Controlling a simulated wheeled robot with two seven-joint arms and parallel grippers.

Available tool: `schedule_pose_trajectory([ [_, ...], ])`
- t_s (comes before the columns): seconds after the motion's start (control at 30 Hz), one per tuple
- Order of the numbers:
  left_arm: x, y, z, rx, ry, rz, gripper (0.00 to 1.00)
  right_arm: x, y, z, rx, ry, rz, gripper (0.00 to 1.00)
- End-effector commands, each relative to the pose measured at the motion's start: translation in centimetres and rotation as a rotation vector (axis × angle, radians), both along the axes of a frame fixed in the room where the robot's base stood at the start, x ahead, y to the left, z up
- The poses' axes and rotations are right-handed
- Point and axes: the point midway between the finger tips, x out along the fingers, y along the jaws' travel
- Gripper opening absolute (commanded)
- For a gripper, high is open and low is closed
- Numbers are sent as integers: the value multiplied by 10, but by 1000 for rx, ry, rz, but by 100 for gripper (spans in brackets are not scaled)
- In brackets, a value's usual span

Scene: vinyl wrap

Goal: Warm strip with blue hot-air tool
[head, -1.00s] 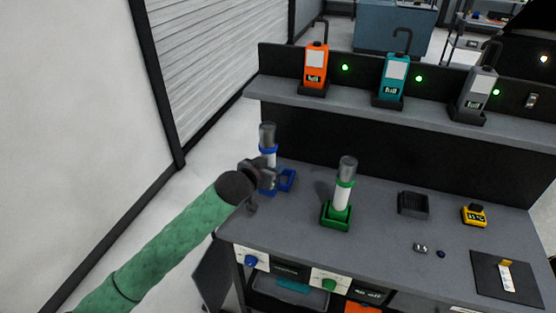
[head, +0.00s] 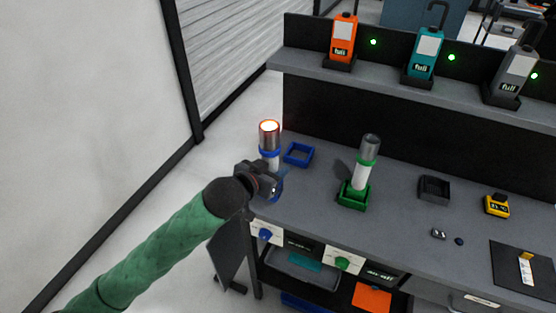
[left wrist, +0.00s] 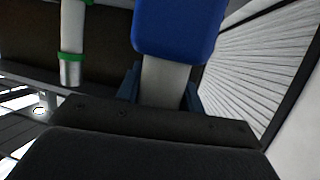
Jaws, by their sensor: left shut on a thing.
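The blue hot-air tool (head: 269,152) is upright, with a white barrel, a blue collar and a metal nozzle whose rim glows orange. My left gripper (head: 268,180) is shut on its lower part and holds it left of its empty blue holder (head: 299,154). The tool also fills the upper middle of the left wrist view (left wrist: 170,75). A small white strip with a yellow end (head: 525,268) lies on a black mat (head: 508,285) at the bench's right front. My right gripper is not in view.
A green hot-air tool (head: 361,174) stands in its green holder (head: 352,198). A black tray (head: 434,189), a yellow meter (head: 497,206) and small parts (head: 439,233) sit farther right. Orange, teal and grey devices stand on the shelf (head: 380,73) behind. Bare bench (head: 405,225) lies between.

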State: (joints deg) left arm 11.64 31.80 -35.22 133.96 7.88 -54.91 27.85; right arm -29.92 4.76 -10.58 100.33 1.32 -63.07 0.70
Motion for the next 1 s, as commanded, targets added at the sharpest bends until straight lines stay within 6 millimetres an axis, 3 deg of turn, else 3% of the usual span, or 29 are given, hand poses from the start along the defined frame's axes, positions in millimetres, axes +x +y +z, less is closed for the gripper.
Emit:
schedule_pose_trajectory([
  [1.0, -87, 28, 1, 0, -1, 0, 0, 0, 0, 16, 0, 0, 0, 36],
])
